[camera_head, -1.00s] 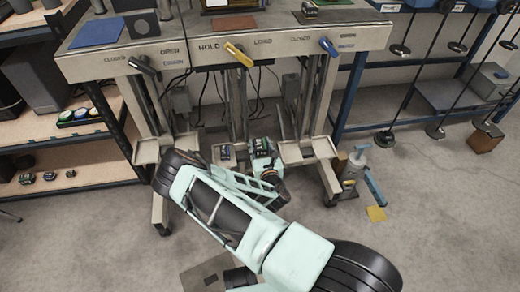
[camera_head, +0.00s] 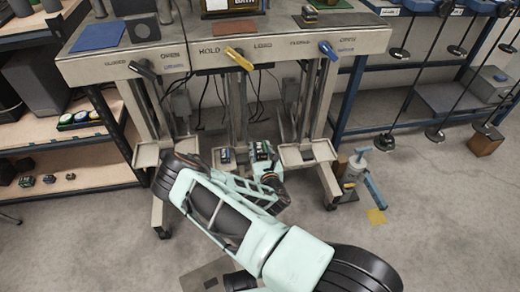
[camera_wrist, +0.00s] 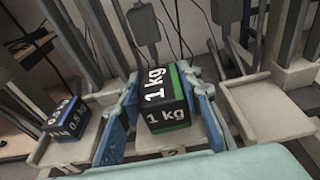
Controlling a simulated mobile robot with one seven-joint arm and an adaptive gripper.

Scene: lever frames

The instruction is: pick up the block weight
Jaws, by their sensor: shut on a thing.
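The block weight (camera_wrist: 166,100) is black with green edges and white "1 kg" on its faces. In the wrist view it sits between the two blue fingers of my gripper (camera_wrist: 163,88), which are shut on its sides. In the head view the same block (camera_head: 261,150) is at the end of my arm, by the middle tray under the bench. Whether its underside touches the tray is hidden.
Trays stand on both sides: an empty one at right (camera_wrist: 262,107) and one at left (camera_head: 146,155). Upright posts and hanging cables rise behind the block. The bench (camera_head: 225,58) with its levers overhangs above. A hand pump (camera_head: 357,172) stands on the floor at right.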

